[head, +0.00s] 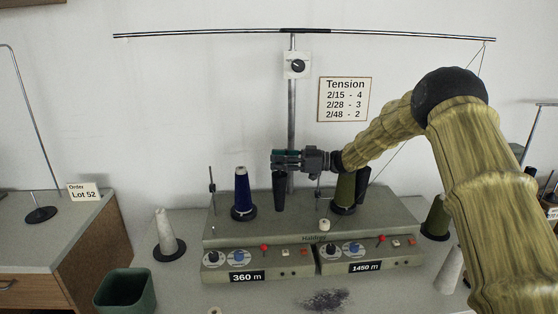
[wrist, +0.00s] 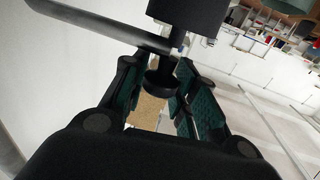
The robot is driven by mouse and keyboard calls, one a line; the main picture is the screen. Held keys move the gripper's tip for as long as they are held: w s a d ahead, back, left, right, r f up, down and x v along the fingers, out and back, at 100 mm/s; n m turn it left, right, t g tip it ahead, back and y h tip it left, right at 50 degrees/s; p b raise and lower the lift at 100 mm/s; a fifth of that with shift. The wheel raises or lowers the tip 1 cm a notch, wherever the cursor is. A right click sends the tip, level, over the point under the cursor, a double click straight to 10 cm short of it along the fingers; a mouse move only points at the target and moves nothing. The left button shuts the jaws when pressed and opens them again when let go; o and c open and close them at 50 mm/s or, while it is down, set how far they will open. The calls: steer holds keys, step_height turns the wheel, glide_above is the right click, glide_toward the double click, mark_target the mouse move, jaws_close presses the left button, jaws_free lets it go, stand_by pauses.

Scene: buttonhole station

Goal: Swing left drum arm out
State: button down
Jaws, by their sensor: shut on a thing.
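The winder stands on the table with two units side by side. On the left unit, a black drum (head: 279,190) stands upright to the right of the blue yarn cone (head: 242,195). My gripper (head: 287,160) is level above that drum, with its fingers pointing left. In the wrist view, my gripper (wrist: 158,95) has its teal-padded fingers on either side of a black knob-like part (wrist: 160,82). I take this as part of the left drum arm. A larger black body and a grey bar (wrist: 95,25) join it above. The fingers hide its top in the head view.
A green yarn cone (head: 344,192) stands on the right unit, partly behind my arm. An upright post (head: 292,110) rises behind the winder to a long crossbar. A grey cone (head: 166,232) and a green bin (head: 125,291) stand to the left. Red-knobbed levers are on the winder's front.

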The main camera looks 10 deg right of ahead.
steer(key=shift+r, duration=0.1)
steer(key=c, duration=1.1)
jaws_free()
steer(key=v, duration=1.2)
